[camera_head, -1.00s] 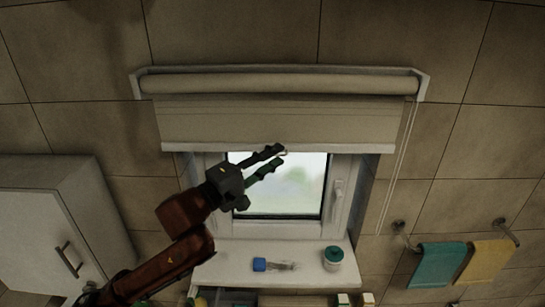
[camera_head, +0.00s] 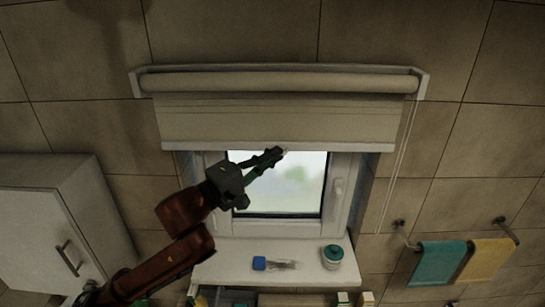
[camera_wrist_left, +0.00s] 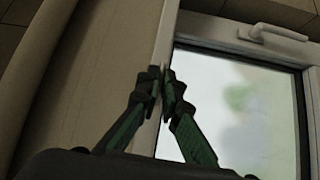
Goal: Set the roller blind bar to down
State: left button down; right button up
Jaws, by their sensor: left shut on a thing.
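The roller blind bar (camera_head: 345,147) is the pale strip along the bottom edge of the beige blind (camera_head: 250,120), which covers only the top of the window. My left gripper (camera_head: 277,153) is at the middle of the bar, with its fingers closed on it. In the left wrist view the dark and green fingertips (camera_wrist_left: 163,86) meet at the edge of the bar (camera_wrist_left: 167,40). The exact contact is hidden between the fingers. My right gripper is not in view.
The window (camera_head: 295,187) with its handle (camera_head: 338,190) lies behind and below the bar. A sill below holds a blue-ended item (camera_head: 260,264) and a teal-lidded jar (camera_head: 332,257). A cabinet (camera_head: 40,215) stands left; towels (camera_head: 440,262) hang right.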

pick_arm(q)
notch_tip(320, 180, down, 30)
jog(key=b, duration=0.6)
jog(key=shift+f, duration=0.2)
jog(key=c, duration=2.1)
grip_release()
jog(key=v, duration=1.2)
